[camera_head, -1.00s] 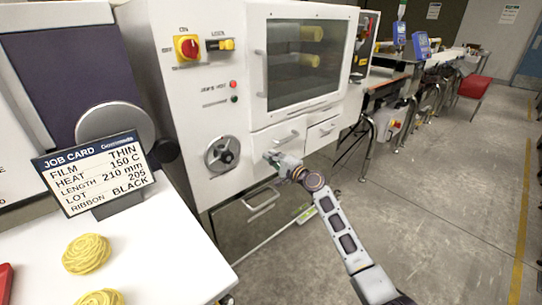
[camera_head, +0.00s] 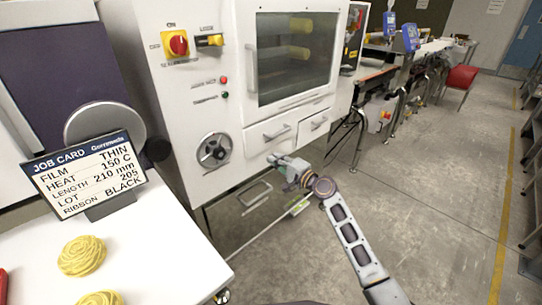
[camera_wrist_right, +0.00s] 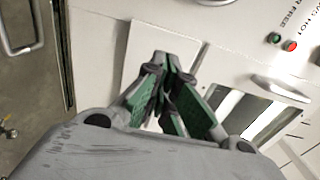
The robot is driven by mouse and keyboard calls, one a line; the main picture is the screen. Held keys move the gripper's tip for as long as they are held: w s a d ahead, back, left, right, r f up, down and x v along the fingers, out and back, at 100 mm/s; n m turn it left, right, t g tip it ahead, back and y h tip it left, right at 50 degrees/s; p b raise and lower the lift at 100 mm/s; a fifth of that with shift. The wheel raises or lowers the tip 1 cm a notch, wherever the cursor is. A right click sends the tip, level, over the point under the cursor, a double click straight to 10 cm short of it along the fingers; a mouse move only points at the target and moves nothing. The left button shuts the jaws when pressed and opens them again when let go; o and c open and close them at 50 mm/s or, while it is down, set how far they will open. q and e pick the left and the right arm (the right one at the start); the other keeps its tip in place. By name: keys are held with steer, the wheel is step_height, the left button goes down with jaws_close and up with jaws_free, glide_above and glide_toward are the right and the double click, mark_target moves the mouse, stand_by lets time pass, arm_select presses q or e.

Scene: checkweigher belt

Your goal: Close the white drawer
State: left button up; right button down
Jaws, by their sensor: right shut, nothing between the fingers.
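The white machine has two white drawer fronts under its window. The left drawer (camera_head: 258,141) is wider and has a bar handle; the right drawer (camera_head: 311,132) is smaller with its own handle. I cannot tell for sure how far either stands out. My right gripper (camera_head: 273,159) is shut and empty, just below the left drawer's lower edge. In the right wrist view its fingertips (camera_wrist_right: 166,64) are together before white panels, with a handle (camera_wrist_right: 282,90) to their right. A striped dark gap shows below that handle. My left gripper is not in view.
A white table with a job card (camera_head: 88,172) and yellow nests (camera_head: 82,256) stands at the left front. A metal bar handle (camera_head: 252,196) shows low under the machine. The floor (camera_head: 430,210) at the right is open.

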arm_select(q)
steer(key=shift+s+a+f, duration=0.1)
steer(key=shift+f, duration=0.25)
arm_select(e)
steer(key=shift+v, duration=1.15)
